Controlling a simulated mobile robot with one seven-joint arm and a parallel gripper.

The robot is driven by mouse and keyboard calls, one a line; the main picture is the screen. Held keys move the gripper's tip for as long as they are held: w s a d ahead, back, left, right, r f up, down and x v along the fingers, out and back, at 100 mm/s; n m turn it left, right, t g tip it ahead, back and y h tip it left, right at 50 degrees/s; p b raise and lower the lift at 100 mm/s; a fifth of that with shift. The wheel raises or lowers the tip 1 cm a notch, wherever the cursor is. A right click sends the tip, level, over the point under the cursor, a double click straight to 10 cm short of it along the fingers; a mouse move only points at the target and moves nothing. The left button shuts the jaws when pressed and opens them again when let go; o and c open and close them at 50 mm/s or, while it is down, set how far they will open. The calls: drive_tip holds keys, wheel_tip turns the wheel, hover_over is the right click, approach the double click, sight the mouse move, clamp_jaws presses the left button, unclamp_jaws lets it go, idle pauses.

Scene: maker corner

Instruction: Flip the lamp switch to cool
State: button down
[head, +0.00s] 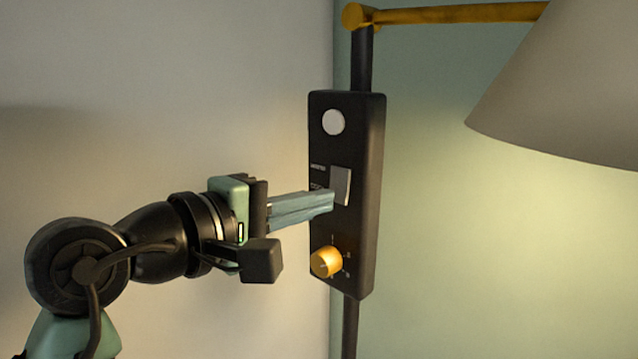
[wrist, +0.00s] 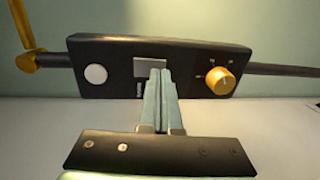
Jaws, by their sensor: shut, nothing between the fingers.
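The lamp's black control box (head: 358,225) stands upright on its dark pole, with the light grey lamp switch (head: 341,180) in its middle. In the wrist view the switch (wrist: 150,66) shows just past my fingertips. Small labels beside the switch are too small to read fully. My gripper (head: 330,201) is shut and empty, its fingers pointing at the lower part of the switch. The tips overlap the switch's lower left edge; I cannot tell whether they touch it. In the wrist view my gripper (wrist: 160,76) covers part of the switch.
A white round button (head: 333,122) is above the switch and an orange knob (head: 326,262) is below it, close to my fingers. The beige lampshade (head: 565,85) hangs at upper right from a yellow arm (head: 450,14).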

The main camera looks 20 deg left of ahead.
drive_tip(key=shift+w+d+f, duration=0.1)
drive_tip(key=shift+w+d, duration=0.05)
drive_tip(key=shift+w, duration=0.4)
drive_tip(key=shift+w+d+f+t+b, duration=0.1)
drive_tip(key=shift+w+f+t+b, duration=0.15)
drive_tip(key=shift+b, duration=0.2)
drive_tip(key=shift+s+r, duration=0.15)
drive_tip(key=shift+r, duration=0.05)
